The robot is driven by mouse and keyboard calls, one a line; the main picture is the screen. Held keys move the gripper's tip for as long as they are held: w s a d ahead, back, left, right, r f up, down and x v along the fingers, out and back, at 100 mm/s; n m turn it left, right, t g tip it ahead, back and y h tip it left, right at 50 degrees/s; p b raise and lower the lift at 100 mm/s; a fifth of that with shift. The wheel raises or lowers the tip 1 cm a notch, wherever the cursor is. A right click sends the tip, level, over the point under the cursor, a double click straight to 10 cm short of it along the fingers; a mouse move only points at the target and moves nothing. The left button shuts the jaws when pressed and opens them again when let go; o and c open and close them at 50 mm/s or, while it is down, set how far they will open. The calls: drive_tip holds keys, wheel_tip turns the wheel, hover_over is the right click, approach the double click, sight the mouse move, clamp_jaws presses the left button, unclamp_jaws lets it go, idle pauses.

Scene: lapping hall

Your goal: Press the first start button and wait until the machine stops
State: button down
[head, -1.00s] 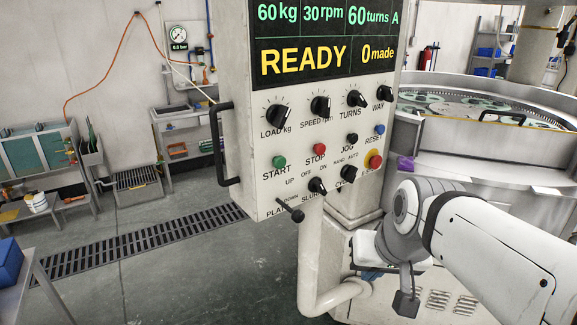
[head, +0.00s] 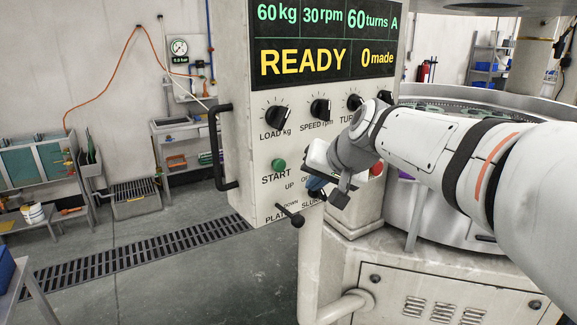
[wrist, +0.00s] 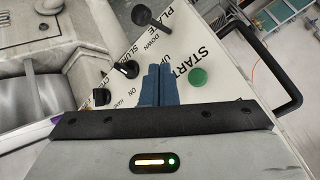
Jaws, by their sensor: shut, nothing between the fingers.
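The green START button (head: 278,164) sits on the pale control panel (head: 262,190), below the LOAD knob. It also shows in the wrist view (wrist: 198,76), just right of my gripper's fingertips. My gripper (wrist: 158,72) is shut and empty, its blue fingers side by side over the panel. The display (head: 323,42) reads READY, 0 made, 60 kg, 30 rpm, 60 turns. I cannot tell whether the fingers touch the panel.
A lever (head: 291,214) sticks out at the panel's bottom, and a black handle (head: 218,148) stands on its left side. The round lapping machine (head: 480,100) is behind my arm. A floor drain (head: 130,255) runs along the open floor at left.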

sight(278, 164)
drive_tip(key=w+a+p, duration=0.3)
drive_tip(key=w+a, duration=0.2)
drive_tip(key=w, duration=0.1)
drive_tip(key=shift+w+a, duration=0.15)
drive_tip(key=shift+a, duration=0.05)
idle(2.0)
drive_tip(key=shift+w+a, duration=0.15)
drive_tip(key=shift+w, duration=0.1)
